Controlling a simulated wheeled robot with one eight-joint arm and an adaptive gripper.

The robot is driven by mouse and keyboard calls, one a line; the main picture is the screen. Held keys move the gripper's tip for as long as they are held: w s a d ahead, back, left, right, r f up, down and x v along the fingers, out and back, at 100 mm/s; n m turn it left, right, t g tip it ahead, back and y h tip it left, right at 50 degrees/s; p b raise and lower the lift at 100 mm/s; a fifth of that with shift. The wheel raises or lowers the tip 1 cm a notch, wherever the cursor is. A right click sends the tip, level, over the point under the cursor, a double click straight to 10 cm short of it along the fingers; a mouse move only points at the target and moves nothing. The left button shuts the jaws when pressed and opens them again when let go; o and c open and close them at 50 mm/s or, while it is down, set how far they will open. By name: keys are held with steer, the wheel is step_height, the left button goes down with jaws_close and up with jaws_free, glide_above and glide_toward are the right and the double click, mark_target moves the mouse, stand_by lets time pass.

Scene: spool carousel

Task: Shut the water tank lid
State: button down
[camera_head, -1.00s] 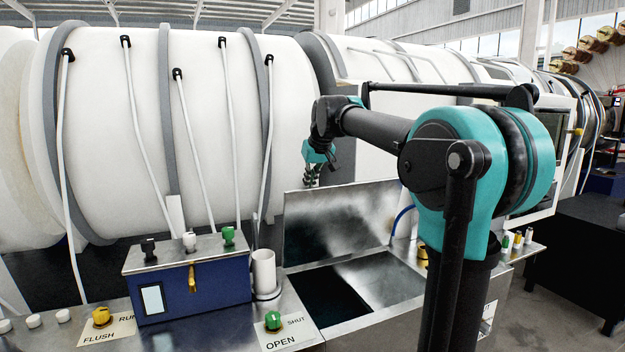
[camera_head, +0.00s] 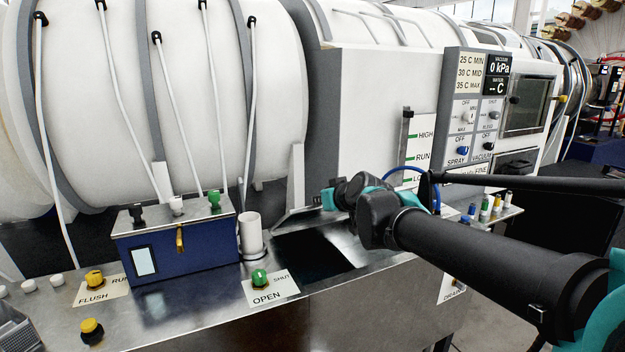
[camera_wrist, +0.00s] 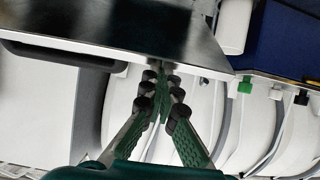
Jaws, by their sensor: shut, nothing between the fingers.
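The water tank lid (camera_head: 300,216) is a metal plate at the back of the tank opening (camera_head: 308,252). It shows as a thin slanted strip, partly behind my arm, and looks tilted; its exact angle is hard to tell. The opening is dark and still uncovered in front. In the wrist view the lid (camera_wrist: 130,28) is a dark shiny plate with a bright edge. My gripper (camera_wrist: 160,95) is shut and empty, its fingertips at or very near that edge; I cannot tell whether they touch. In the head view my wrist hides the fingertips.
A blue box (camera_head: 180,245) with valves and a white cup (camera_head: 251,235) stand left of the opening. A green knob (camera_head: 259,278) marked OPEN and SHUT sits in front. A control panel (camera_head: 478,110) rises behind right. A blue hose (camera_head: 408,172) curves behind my arm.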

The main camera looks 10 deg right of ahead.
steer(key=shift+s+d+f, duration=0.4)
steer(key=shift+s+f, duration=0.85)
steer(key=shift+f, duration=1.6)
steer(key=shift+s+d+f, duration=0.45)
steer(key=shift+s+f, duration=0.8)
steer(key=shift+f, duration=1.65)
steer(key=shift+s+d+f, duration=0.4)
steer(key=shift+s+f, duration=0.85)
steer(key=shift+f, duration=1.6)
steer(key=shift+w+r, duration=0.1)
